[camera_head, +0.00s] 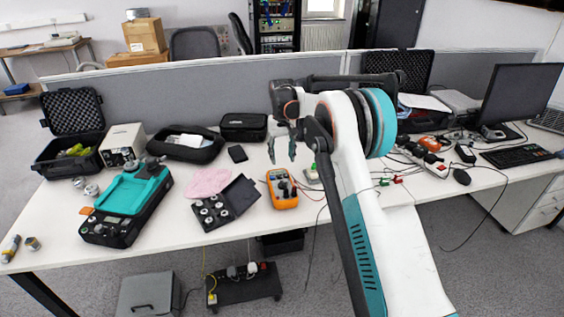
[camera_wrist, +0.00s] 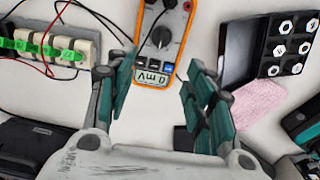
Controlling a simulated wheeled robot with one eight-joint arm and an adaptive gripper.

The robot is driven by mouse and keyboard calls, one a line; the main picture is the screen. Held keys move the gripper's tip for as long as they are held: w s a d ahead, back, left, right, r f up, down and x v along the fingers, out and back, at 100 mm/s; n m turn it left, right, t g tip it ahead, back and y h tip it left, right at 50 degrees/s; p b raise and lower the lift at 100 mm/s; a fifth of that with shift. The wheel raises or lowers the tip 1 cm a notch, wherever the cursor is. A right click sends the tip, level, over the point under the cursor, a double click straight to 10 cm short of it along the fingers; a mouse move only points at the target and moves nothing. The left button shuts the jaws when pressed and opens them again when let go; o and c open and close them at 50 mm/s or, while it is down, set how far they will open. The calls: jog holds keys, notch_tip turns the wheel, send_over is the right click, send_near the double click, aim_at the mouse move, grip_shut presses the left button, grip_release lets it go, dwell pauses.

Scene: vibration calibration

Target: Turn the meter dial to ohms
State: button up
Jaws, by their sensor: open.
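The meter (camera_head: 282,188) is an orange multimeter with a grey face, lying on the white table near its middle front. In the wrist view the meter (camera_wrist: 150,74) appears upside down, with its round dial (camera_wrist: 160,37) facing up. Its display (camera_wrist: 151,78) seems to read 0 mV. The dial's pointer setting is too small to tell. My gripper (camera_head: 281,150) is above the table, behind the meter in the head view.
A black case with round weights (camera_head: 212,212) and a pink cloth (camera_head: 207,182) lie left of the meter. A green-and-black device (camera_head: 127,203) stands further left. Terminal blocks (camera_wrist: 50,47) with cables lie beside the meter. Red and black leads run from the meter.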

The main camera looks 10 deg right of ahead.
aim_at(282, 182)
jog(key=f, duration=0.4)
jog(key=f+p, duration=0.1)
jog(key=f, duration=0.3)
jog(key=f+p, duration=0.1)
jog(key=f, duration=0.3)
jog(key=shift+s, duration=0.25)
jog(key=c, duration=1.1)
